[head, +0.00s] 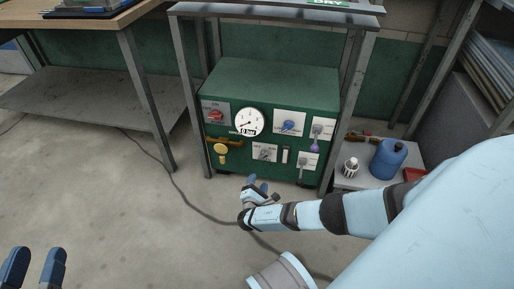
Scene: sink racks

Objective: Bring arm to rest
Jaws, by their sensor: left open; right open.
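My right arm reaches in from the right, low in front of a green machine (268,88). My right gripper (257,184) is at its wrist end, near the machine's lower front edge in the picture. Its blue fingertips are a little apart and hold nothing that I can see. Whether it touches the machine I cannot tell. My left gripper (34,257) shows only as two blue fingers at the bottom left corner. They are apart with bare floor between them, and the rest of it is out of view.
The machine, with a gauge (249,121), yellow valve (221,148) and several switches, stands inside a metal frame (189,75). A workbench (75,24) is at the left. A blue canister (388,159) and white bottle (351,167) stand on a low shelf at right. Cables cross the otherwise open floor.

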